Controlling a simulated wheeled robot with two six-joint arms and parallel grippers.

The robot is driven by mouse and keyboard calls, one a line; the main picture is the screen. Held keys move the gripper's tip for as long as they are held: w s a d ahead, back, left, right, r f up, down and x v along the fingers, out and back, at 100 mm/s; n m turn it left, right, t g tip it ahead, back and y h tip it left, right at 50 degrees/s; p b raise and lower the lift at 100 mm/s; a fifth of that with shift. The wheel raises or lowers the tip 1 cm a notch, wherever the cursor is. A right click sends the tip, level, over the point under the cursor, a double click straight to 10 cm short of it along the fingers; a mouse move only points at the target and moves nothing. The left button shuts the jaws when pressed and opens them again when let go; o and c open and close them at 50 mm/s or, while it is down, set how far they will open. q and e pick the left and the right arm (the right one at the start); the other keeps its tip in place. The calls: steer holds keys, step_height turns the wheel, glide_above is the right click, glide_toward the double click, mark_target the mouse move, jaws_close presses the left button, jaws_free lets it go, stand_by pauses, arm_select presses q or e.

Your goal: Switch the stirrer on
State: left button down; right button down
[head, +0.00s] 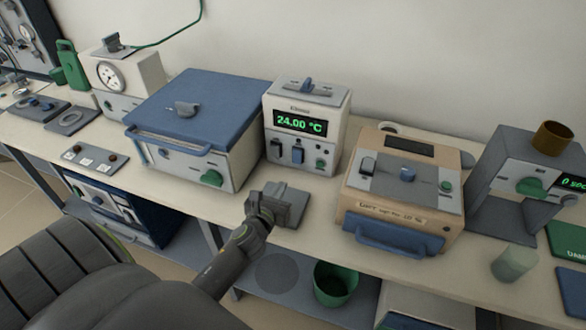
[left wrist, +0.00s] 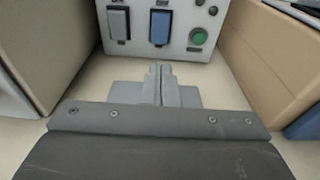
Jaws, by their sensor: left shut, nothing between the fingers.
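My left gripper (head: 280,203) is shut and empty over the bench in front of a white unit (head: 304,128) with a green "24.00 °C" display. In the left wrist view, its closed fingers (left wrist: 158,78) point at that unit's front panel, apart from it. The panel has a grey rocker switch (left wrist: 118,24), a blue rocker switch (left wrist: 160,28) and a round green button (left wrist: 198,36). A grey stand-like unit (head: 530,160) at the right has a green knob (head: 531,187) and a partly cut-off display. No readable label shows which unit is the stirrer. My right gripper is out of view.
A blue-lidded box (head: 192,110) stands left of the white unit; a tan box (head: 402,190) with a blue handle stands to its right. A green beaker (head: 336,284) is below the bench edge. A pale translucent cup (head: 514,262) stands at the right.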

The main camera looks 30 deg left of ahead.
mark_target(297, 162)
arm_select(q)
steer(key=b+x, duration=0.1)
steer(key=x, duration=0.9)
steer(key=shift+w+a, duration=0.1)
steer(key=shift+w, duration=0.2)
steer(key=shift+b, duration=0.3)
steer(key=f+b, duration=0.1)
steer(key=b, duration=0.1)
steer(key=shift+w+b, duration=0.15)
steer(key=shift+b, duration=0.2)
steer(key=shift+r+p, duration=0.3)
steer(key=shift+r, duration=0.1)
steer(key=v, duration=0.5)
steer(key=p+v, duration=0.1)
steer(key=v, duration=0.5)
steer(key=f+v, duration=0.1)
steer(key=v, duration=0.5)
steer(key=shift+s+p, duration=0.2)
steer(key=shift+p, duration=0.15)
